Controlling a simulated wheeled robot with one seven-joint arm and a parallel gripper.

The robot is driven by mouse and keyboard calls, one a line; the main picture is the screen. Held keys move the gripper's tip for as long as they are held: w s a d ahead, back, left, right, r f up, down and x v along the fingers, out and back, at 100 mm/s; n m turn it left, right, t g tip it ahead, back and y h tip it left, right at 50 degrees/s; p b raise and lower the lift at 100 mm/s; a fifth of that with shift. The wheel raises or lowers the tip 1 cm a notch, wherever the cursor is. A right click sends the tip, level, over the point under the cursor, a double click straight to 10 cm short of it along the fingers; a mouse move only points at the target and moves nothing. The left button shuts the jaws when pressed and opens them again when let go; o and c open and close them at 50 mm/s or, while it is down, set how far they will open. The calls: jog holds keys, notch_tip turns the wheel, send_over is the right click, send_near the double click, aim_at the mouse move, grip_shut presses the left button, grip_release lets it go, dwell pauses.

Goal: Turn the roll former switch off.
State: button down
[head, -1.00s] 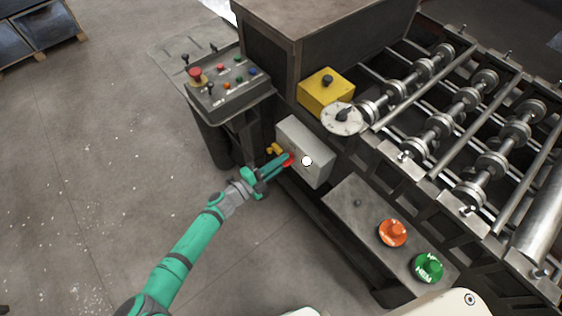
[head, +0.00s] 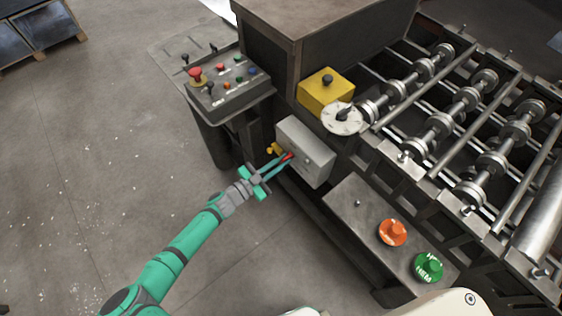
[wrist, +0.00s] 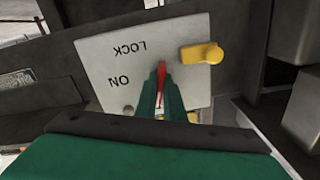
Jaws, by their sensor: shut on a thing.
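The roll former switch is a grey box (head: 296,138) on the machine's side, with a red handle (head: 289,156) on its front. In the wrist view the box face (wrist: 108,62) reads LOCK and ON upside down, and the red handle (wrist: 161,74) stands between my green fingers. My gripper (head: 284,160) is shut on the red handle; its fingers (wrist: 160,98) hide the handle's lower part in the wrist view. A yellow piece (wrist: 202,53) sits at the box's edge, also seen in the head view (head: 273,149).
A control panel (head: 228,88) with a red stop button stands left of the machine. A yellow box (head: 325,92) with a dial (head: 342,118) is above the switch. Orange (head: 393,232) and green (head: 428,267) knobs are at lower right.

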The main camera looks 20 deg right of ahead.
jog(key=shift+d+r+n, duration=0.1)
jog(key=shift+d+n, duration=0.1)
jog(key=shift+n, duration=0.7)
jog(key=shift+d+r+n, duration=0.1)
jog(key=shift+d+n, duration=0.05)
jog(key=shift+n, duration=0.75)
jog(key=c, duration=1.9)
grip_release()
jog(key=shift+o, duration=0.2)
jog(key=shift+s, duration=0.1)
jog(key=shift+s+d+f, duration=0.15)
jog(key=shift+s, duration=0.05)
jog(key=shift+w+a, duration=0.25)
jog(key=shift+a, duration=0.1)
jog(key=shift+a, duration=0.1)
jog(key=shift+a, duration=0.2)
jog(key=v, duration=1)
